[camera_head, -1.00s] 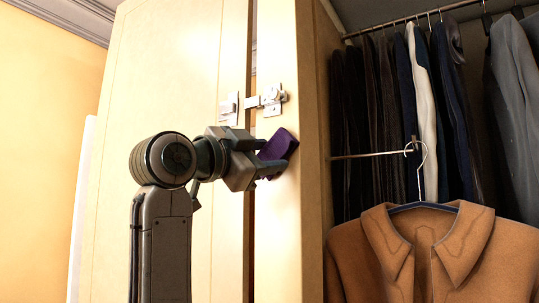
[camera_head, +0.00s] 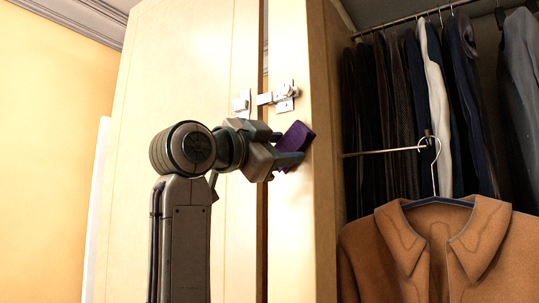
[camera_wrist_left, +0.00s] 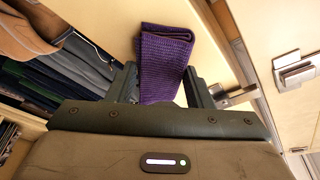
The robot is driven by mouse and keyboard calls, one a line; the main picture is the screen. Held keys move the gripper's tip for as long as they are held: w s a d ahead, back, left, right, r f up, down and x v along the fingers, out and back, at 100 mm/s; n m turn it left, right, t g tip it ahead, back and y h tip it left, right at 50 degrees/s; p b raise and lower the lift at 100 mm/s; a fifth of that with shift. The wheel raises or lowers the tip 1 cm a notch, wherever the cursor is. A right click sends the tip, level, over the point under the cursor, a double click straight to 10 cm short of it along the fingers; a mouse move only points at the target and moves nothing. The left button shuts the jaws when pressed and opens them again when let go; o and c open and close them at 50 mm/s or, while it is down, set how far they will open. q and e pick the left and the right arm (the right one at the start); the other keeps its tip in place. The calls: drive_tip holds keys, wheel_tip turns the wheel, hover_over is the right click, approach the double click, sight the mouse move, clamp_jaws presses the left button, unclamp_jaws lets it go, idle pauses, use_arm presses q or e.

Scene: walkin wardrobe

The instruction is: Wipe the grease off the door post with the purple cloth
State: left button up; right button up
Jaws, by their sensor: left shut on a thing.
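My left gripper (camera_head: 285,148) is shut on the purple cloth (camera_head: 297,137), a folded pad held between its fingertips. In the head view the cloth is against or very close to the face of the pale door post (camera_head: 293,215), below the latch. In the left wrist view the cloth (camera_wrist_left: 163,62) sticks out past the fingers towards the pale wood (camera_wrist_left: 215,50). I cannot tell whether it touches. No grease shows on the visible part of the post; any behind the cloth is hidden. My right gripper is not in view.
A metal latch (camera_head: 284,97) bridges the post and the pale door (camera_head: 190,90) above the gripper. To the right, a brown coat (camera_head: 440,250) hangs from a thin rod (camera_head: 385,152), with dark garments (camera_head: 385,110) behind it. A yellow wall (camera_head: 50,170) is at the left.

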use_arm(q)
drive_tip(key=shift+s+d, duration=0.1)
drive_tip(key=shift+d, duration=0.15)
drive_tip(key=shift+w+a, duration=0.4)
drive_tip(key=shift+a, duration=0.15)
drive_tip(key=shift+w+a, duration=0.8)
drive_tip(key=shift+a, duration=0.3)
drive_tip(key=shift+s+a+b, duration=0.65)
drive_tip(key=shift+s+a, duration=0.2)
drive_tip(key=shift+s, duration=0.3)
drive_tip(key=shift+s+a+b, duration=0.65)
drive_tip(key=shift+s+a, duration=0.2)
drive_tip(key=shift+s, duration=0.3)
